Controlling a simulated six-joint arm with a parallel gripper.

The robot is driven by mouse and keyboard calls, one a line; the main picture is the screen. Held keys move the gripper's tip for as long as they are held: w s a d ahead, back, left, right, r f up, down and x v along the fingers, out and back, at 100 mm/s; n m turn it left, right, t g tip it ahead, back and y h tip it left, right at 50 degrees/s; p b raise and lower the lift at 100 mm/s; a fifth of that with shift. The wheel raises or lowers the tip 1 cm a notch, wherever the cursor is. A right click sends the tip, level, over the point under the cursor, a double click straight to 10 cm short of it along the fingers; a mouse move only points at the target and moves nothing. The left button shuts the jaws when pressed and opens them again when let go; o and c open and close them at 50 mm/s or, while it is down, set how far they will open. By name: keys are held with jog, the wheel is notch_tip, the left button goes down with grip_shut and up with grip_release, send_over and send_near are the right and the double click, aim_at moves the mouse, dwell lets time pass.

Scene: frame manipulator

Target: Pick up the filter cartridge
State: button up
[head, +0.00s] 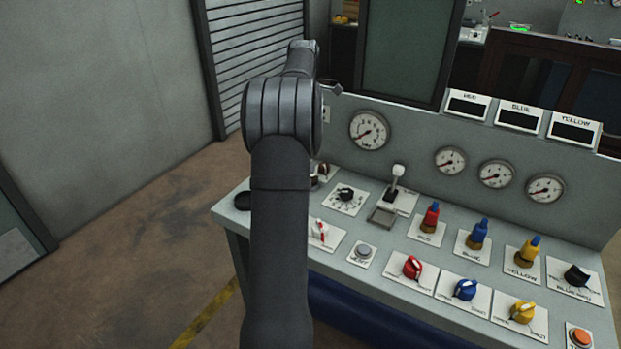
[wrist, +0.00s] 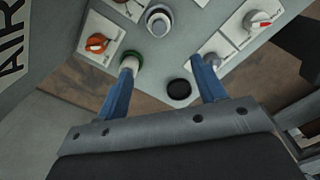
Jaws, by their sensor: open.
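A short round piece with a white top and a dark green rim (wrist: 131,62) stands on the console in the wrist view, at the tip of my left finger; it is probably the filter cartridge, though no label shows. I cannot tell whether the finger touches it. My gripper (wrist: 168,76) is open, with its two blue fingers spread wide and nothing seen held between them. In the head view my arm hides the gripper and the green-rimmed piece.
A pale cylinder (wrist: 159,21) and a red-orange knob (wrist: 97,42) stand close by. A white-and-red knob (wrist: 260,21) is at the right. The grey console (head: 226,212) carries several knobs and gauges. The floor at left is clear.

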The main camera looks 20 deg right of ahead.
jog(key=f, duration=0.3)
jog(key=d+f+n, duration=0.1)
jog(key=f, duration=0.2)
jog(key=d+f+n, duration=0.1)
jog(key=f, duration=0.2)
jog(key=shift+w+d+f, duration=0.1)
jog(key=shift+w+f, duration=0.05)
jog(key=shift+f, duration=0.1)
jog(key=shift+a+f, duration=0.2)
jog(key=shift+f, duration=2.45)
jog(key=c, duration=1.1)
jog(key=shift+r, duration=0.1)
